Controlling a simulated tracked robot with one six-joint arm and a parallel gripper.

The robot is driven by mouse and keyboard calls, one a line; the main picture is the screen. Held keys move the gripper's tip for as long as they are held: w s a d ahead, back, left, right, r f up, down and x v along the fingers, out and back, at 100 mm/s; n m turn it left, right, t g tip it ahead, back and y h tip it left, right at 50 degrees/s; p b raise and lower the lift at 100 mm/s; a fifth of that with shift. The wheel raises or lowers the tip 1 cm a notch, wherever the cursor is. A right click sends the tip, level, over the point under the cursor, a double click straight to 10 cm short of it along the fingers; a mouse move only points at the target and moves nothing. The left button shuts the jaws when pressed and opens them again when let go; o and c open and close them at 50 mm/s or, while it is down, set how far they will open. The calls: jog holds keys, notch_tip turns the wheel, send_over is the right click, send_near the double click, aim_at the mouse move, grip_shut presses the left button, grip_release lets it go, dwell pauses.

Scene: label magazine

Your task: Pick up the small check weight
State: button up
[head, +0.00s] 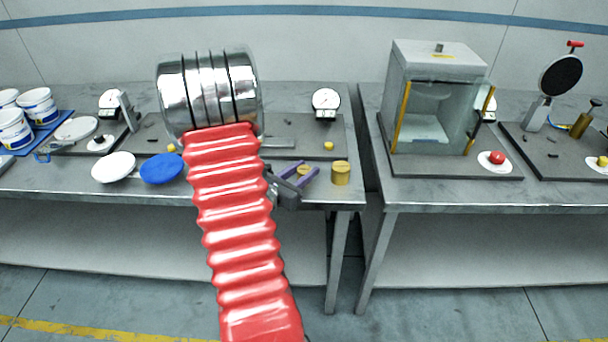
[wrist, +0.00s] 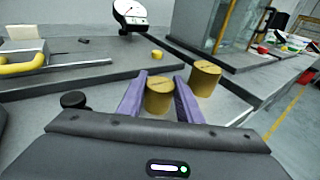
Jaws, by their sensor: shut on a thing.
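The small check weight, a short brass cylinder, is between the purple fingers of my gripper (wrist: 160,97), near the front of the left bench. In the wrist view the weight (wrist: 159,92) stands upright with a finger closed on each side. In the head view only part of the weight (head: 303,170) shows between the fingers of my gripper (head: 305,174). I cannot tell whether its base touches the bench. A larger brass weight (head: 341,173) stands upright just to the right, apart from the fingers; it also shows in the wrist view (wrist: 205,78).
A dial scale (head: 326,102) on a dark base plate (head: 310,126) stands behind, with a small brass knob (head: 328,147) on the plate. White (head: 113,167) and blue (head: 162,168) discs lie left of my arm. A glass-walled cabinet (head: 436,105) stands on the right bench, across a gap.

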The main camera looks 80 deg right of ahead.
aim_at(303, 169)
grip_shut()
jog(key=shift+r, duration=0.1)
jog(key=shift+r, duration=4.95)
jog(key=shift+w, duration=0.15)
